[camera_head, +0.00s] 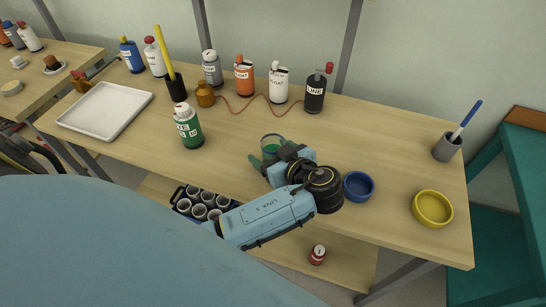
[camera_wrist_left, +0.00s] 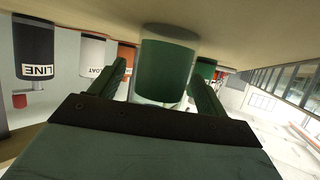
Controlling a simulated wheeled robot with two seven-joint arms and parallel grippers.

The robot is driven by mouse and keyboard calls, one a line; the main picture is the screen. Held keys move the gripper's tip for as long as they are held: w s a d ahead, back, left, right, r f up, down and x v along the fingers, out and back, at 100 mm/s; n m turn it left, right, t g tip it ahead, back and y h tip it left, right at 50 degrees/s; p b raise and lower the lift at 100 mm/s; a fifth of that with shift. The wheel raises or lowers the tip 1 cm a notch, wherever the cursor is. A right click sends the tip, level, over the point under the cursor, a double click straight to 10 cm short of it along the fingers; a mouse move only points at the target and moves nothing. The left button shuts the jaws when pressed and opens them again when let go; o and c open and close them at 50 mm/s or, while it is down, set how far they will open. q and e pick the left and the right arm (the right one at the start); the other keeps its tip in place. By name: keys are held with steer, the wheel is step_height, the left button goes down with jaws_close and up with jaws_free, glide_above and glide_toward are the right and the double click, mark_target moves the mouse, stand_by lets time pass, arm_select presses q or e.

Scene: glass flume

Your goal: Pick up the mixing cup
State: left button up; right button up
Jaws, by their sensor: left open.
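The mixing cup (camera_head: 271,142) is a clear cup with green contents, standing upright on the wooden table near its middle. In the left wrist view the cup (camera_wrist_left: 166,68) appears upside down and large. My left gripper (camera_head: 273,159) is open at the near side of the cup. In the left wrist view its dark green fingers (camera_wrist_left: 160,80) lie on either side of the cup, with a gap showing at the left; I cannot tell whether the right finger touches it. My right gripper is not in view.
A green-labelled bottle (camera_head: 188,128) stands left of the cup. Behind are the LINE bottle (camera_head: 315,93), white and orange FLOAT bottles, and a red cord (camera_head: 250,101). A blue bowl (camera_head: 358,186) and yellow bowl (camera_head: 432,208) sit to the right. A white tray (camera_head: 106,107) lies left.

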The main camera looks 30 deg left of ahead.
arm_select(q)
steer(key=c, duration=1.2)
